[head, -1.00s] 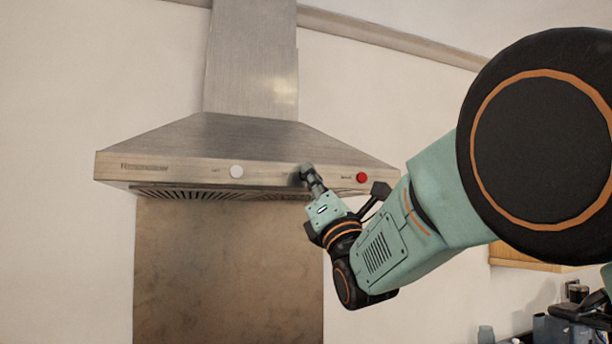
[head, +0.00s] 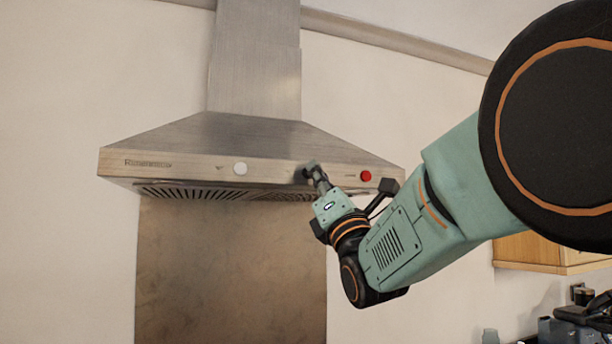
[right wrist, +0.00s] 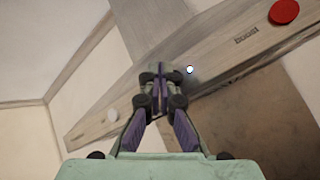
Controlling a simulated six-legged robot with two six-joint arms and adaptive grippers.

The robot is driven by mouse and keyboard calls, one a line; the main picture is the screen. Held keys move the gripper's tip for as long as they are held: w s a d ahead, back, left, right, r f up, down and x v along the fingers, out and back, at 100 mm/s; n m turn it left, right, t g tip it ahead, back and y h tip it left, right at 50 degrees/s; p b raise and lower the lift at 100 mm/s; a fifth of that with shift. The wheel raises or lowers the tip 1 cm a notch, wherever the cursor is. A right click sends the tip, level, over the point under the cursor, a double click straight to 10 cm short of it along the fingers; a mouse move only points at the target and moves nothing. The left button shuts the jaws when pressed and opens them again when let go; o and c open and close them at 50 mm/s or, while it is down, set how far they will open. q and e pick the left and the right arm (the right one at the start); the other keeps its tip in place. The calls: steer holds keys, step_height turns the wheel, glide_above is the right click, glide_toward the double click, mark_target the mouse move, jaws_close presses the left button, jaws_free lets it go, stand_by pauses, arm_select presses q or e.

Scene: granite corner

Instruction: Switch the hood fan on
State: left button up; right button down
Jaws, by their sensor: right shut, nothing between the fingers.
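The steel range hood (head: 190,140) hangs on the wall, with a front strip holding a round white button (head: 240,168) and, farther right, a round red button (head: 366,176). My right gripper (head: 311,172) is shut and empty at the strip, between the two buttons and nearer the red one. In the right wrist view the shut fingers (right wrist: 160,76) overlap the strip. The white button (right wrist: 112,115) lies to their left and the red button (right wrist: 284,11) to their upper right. A small bright bluish-white dot (right wrist: 190,69) shows just right of the fingertips. Contact cannot be told. My left gripper is out of view.
A brown backsplash panel (head: 230,270) covers the wall below the hood. A wooden cabinet (head: 540,252) hangs at the right, with dark items (head: 565,330) below it in the lower right corner. The wall left of the hood is clear.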

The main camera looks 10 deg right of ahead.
steer(key=s+d+b, duration=0.1)
steer(key=s+b, duration=0.3)
steer(key=s, duration=0.2)
steer(key=shift+d, duration=0.15)
stand_by(2.3)
